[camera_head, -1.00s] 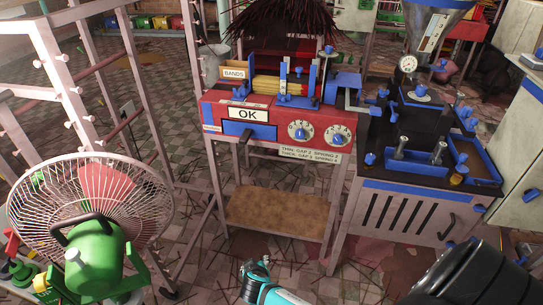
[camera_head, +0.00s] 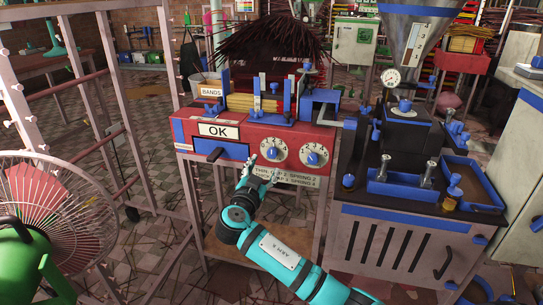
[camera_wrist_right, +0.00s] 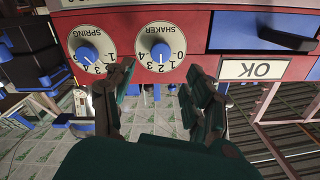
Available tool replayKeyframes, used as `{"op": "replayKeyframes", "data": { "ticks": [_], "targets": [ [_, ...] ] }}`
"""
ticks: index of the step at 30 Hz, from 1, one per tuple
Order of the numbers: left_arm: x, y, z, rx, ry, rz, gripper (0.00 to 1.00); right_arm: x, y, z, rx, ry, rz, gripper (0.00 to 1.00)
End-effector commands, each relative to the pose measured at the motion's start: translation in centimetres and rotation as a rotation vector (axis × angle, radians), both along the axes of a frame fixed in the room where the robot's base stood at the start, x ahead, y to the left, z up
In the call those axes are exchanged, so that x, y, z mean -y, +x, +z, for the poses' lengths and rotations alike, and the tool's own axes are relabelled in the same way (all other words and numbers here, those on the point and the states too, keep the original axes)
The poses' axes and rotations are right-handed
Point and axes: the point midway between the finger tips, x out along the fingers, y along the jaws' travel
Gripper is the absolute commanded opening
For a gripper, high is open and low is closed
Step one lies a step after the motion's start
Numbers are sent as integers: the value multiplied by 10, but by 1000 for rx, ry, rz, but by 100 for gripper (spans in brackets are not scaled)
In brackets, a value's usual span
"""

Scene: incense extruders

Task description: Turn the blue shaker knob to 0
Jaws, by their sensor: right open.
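The red extruder panel (camera_head: 235,166) carries two round white dials with blue knobs. The blue shaker knob (camera_head: 272,153) is on the left dial, beside the OK sign. In the right wrist view, the shaker knob (camera_wrist_right: 160,51) sits upside down on its numbered dial, with 0 at the picture's right side; I cannot tell its exact setting. My right gripper (camera_head: 263,175) is open and empty, just below and in front of this dial. In the wrist view its dark fingers (camera_wrist_right: 157,80) are spread either side below the shaker dial, apart from the knob. My left gripper is not in view.
The spring knob (camera_head: 314,158) is close by, right of the shaker dial. A blue drawer with a black handle (camera_head: 215,154) is left of it. A black-topped machine (camera_head: 372,207) stands at the right, a fan (camera_head: 50,205) at the left. The floor between is open.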

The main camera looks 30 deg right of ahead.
Motion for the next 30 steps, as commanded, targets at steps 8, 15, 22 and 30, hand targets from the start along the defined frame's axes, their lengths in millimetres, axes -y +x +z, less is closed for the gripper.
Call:
{"op": "replayKeyframes", "data": {
  "ticks": [8, 15, 22, 30],
  "targets": [
    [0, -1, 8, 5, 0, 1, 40, 45, 37, 0, 0, -3, -2, 54],
    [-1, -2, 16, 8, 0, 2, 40, 64, 55, -1, -2, -1, 0, 54],
    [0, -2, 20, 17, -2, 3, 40, 67, 57, -1, -2, 1, 2, 54],
    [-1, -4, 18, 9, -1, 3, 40, 67, 57, -1, -2, -1, 1, 35]
  ]
}}
